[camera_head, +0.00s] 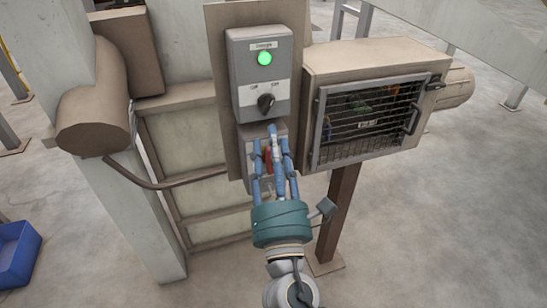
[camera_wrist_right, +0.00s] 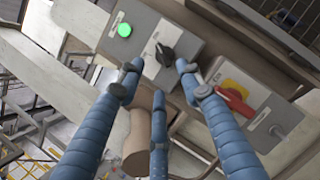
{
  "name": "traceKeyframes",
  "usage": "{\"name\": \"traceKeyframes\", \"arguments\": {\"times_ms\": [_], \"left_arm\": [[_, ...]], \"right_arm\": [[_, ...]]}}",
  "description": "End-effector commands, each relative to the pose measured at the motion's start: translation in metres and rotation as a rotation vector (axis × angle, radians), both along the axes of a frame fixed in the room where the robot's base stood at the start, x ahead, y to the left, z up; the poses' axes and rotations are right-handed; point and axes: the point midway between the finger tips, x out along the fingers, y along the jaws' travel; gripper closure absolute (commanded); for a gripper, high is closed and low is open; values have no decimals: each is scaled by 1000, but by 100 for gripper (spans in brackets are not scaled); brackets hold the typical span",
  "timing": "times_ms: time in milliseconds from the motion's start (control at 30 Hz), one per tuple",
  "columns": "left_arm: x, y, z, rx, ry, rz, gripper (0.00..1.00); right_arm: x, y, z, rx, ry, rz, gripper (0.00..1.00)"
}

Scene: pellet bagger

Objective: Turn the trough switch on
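The trough switch is a black rotary knob (camera_head: 266,103) on a grey control box (camera_head: 245,75), under a lit green lamp (camera_head: 264,59) and a small label. Position marks sit above the knob; its exact setting is too small to tell. In the right wrist view the black knob (camera_wrist_right: 165,54) and the lit lamp (camera_wrist_right: 124,30) show clearly. My right gripper (camera_head: 271,142) is just below the knob, in front of a lower box. Its blue fingers (camera_wrist_right: 158,78) are spread and empty, apart from the knob as far as I see. My left gripper is not in view.
The lower box carries a red handle (camera_wrist_right: 235,101) on a yellow plate, partly hidden by my fingers in the head view. A beige cabinet with a wire-mesh door (camera_head: 366,125) stands close on the right. A blue bin (camera_head: 15,254) sits on the floor at left.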

Motion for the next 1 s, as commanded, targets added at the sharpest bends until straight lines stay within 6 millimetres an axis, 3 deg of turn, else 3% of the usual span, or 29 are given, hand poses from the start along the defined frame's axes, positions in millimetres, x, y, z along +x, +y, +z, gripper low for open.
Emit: {"name": "traceKeyframes", "arguments": {"times_ms": [233,767,867,967,1000], "left_arm": [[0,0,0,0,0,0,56],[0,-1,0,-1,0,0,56],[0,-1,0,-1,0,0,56],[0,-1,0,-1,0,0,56],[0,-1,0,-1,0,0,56]], "right_arm": [[-27,-3,-9,0,-1,0,64],[-29,-3,-11,3,1,2,64],[-23,0,-30,19,41,17,64],[-12,5,-76,69,140,53,64],[-7,7,-102,101,196,71,64]]}}
